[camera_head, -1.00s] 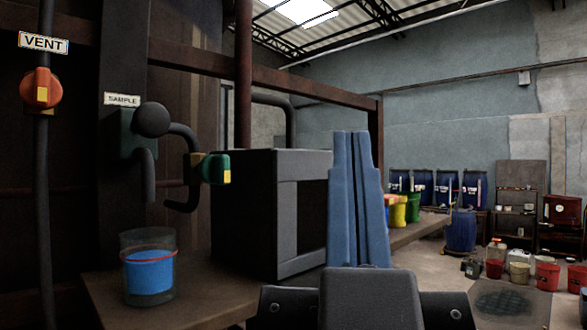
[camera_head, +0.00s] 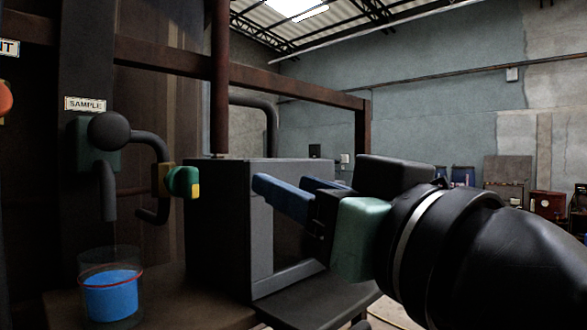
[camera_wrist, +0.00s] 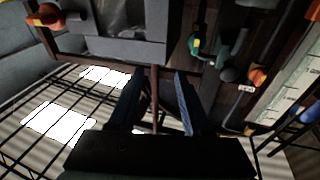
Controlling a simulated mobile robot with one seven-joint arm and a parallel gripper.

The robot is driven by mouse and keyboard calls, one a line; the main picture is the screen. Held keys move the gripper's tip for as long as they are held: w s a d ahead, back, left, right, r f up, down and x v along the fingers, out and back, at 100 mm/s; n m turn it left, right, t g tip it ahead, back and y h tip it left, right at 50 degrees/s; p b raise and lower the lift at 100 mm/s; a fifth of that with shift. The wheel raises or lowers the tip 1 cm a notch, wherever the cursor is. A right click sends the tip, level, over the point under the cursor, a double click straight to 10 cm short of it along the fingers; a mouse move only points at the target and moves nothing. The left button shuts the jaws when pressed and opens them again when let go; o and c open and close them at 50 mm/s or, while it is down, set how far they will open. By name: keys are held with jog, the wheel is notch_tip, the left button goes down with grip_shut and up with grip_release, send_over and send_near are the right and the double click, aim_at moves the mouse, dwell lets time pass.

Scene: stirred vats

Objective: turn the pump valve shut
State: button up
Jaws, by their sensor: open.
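No label reading "pump" shows in either view. In the wrist view an orange valve handle (camera_wrist: 46,15) shows at the upper left beside a grey box; whether it is the pump valve I cannot tell. A green valve with a yellow mark (camera_head: 182,181) sits on the pipe by the SAMPLE sign (camera_head: 85,104); it also shows in the wrist view (camera_wrist: 196,46). An orange valve (camera_head: 4,98) is cut off at the left edge, under a partly seen sign. My gripper (camera_head: 285,184) is open and empty, its blue fingers in front of the dark box, touching no valve.
The dark box (camera_head: 219,230) stands on the bench between the green valve and my gripper. A clear beaker of blue liquid (camera_head: 111,294) stands on the bench (camera_head: 190,305) below the sample spout (camera_head: 108,190). A rusty beam (camera_head: 290,85) crosses above.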

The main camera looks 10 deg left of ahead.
aim_at(195, 180)
jog(key=w+a+n+g+y+p, duration=0.1)
jog(key=a+p, duration=0.1)
jog(key=a, duration=0.1)
jog(key=w+a+n+g+p, duration=0.1)
jog(key=a+g+p, duration=0.1)
jog(key=a, duration=0.1)
jog(key=w+a+n+g+y+p, duration=0.1)
jog(key=a+n+p, duration=0.1)
jog(key=a, duration=0.2)
jog(key=shift+w+a+r+g+y, duration=0.1)
jog(key=shift+w+r+g+y, duration=0.2)
jog(key=shift+w+g, duration=0.1)
jog(key=shift+w+a+f, duration=0.2)
jog(key=shift+w+a, duration=0.2)
jog(key=shift+a, duration=0.1)
grip_shut()
